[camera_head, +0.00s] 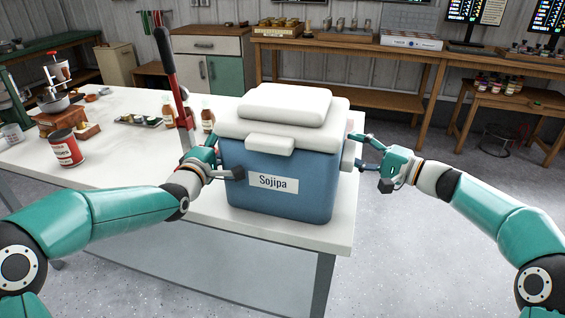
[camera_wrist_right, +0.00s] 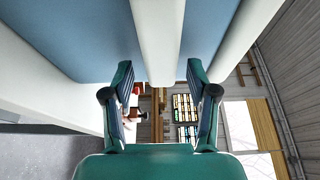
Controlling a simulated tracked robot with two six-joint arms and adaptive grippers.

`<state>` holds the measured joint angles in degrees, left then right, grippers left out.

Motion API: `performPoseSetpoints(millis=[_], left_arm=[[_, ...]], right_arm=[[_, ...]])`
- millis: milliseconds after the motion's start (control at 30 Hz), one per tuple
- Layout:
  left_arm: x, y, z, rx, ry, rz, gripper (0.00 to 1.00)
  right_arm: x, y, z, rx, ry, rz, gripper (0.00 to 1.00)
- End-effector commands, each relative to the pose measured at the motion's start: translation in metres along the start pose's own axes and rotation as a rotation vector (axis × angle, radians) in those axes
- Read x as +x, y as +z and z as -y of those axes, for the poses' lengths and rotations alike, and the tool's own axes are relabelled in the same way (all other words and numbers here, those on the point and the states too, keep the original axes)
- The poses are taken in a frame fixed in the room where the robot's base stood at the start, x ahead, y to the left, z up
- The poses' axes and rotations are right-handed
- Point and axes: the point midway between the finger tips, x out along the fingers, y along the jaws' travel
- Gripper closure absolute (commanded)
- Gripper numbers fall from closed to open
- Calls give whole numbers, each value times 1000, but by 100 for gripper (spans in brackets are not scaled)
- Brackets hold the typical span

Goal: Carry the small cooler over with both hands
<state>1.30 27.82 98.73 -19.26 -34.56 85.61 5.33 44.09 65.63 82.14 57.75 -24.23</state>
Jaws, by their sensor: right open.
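The small cooler (camera_head: 280,178) is blue with a white lid and a "Sojipa" label, standing upright on the white table (camera_head: 110,165) near its right end. My right gripper (camera_head: 362,151) is open at the cooler's right side, fingers pointing at the white side handle (camera_head: 348,154). In the right wrist view the open fingers (camera_wrist_right: 158,80) stand either side of a white strip (camera_wrist_right: 157,40) on the blue wall, with nothing gripped. My left gripper (camera_head: 219,158) is at the cooler's left side, its fingers spread apart; the left side handle is hidden.
A red-and-white can (camera_head: 65,148), small bottles (camera_head: 207,120) and a tray (camera_head: 138,119) stand on the table's left part. A wooden bench (camera_head: 400,55) runs along the back wall. Floor (camera_head: 440,230) is clear at right.

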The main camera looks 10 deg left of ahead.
Motion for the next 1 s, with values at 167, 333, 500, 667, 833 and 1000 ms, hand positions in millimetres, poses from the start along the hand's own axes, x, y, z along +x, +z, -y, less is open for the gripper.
performPoseSetpoints(millis=[167,333,500,667,833,1000], left_arm=[[0,0,0,0,0,0,42],[0,0,0,0,0,0,55],[0,0,0,0,-1,-1,83],[0,-1,1,-1,-2,-1,100],[0,-1,2,-1,-3,-1,100],[0,-1,2,-1,-5,-1,100]], right_arm=[[1,0,0,0,0,0,42],[1,0,0,0,0,1,55],[1,0,0,0,0,1,83],[1,0,-1,1,1,2,100],[1,0,-2,1,2,2,100],[1,0,-2,1,3,2,100]])
